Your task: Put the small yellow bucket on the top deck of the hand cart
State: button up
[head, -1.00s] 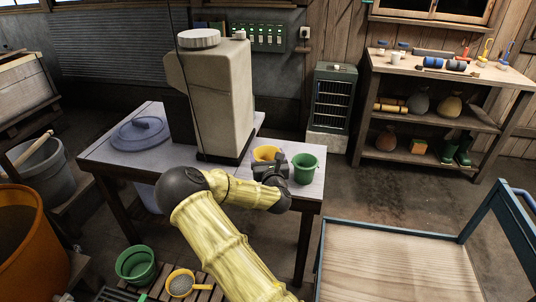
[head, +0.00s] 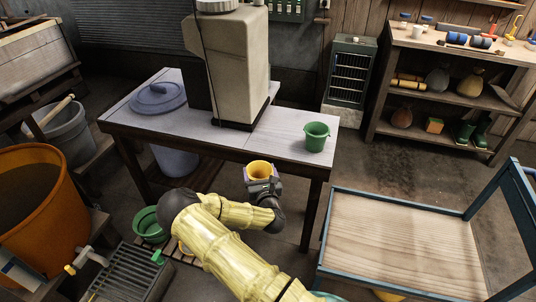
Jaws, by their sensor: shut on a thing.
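The small yellow bucket (head: 259,168) is upright in my gripper (head: 263,186), which is shut on it. Most of the bucket's lower part is hidden by the gripper. Bucket and gripper appear just in front of the work table's near edge, in the air. The hand cart's top deck (head: 400,240) is pale wood with a blue frame, at the lower right. It is bare where I see it, and the bucket is to its left, apart from it.
A green bucket (head: 316,137) stands on the table's (head: 195,130) right end, near a tall beige machine (head: 233,75). The cart's blue handle frame (head: 520,205) rises at the right. An orange tub (head: 35,215), a metal grate (head: 130,272) and another green bucket (head: 148,223) are at the left.

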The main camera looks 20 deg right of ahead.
jog(key=s+a+f+n+y, duration=0.1)
jog(key=s+a+f, duration=0.2)
jog(key=s+f, duration=0.3)
notch_tip(320, 180, down, 2)
jog(key=shift+a, duration=0.2)
jog(key=shift+a+y, duration=0.25)
jog(key=shift+y, duration=0.05)
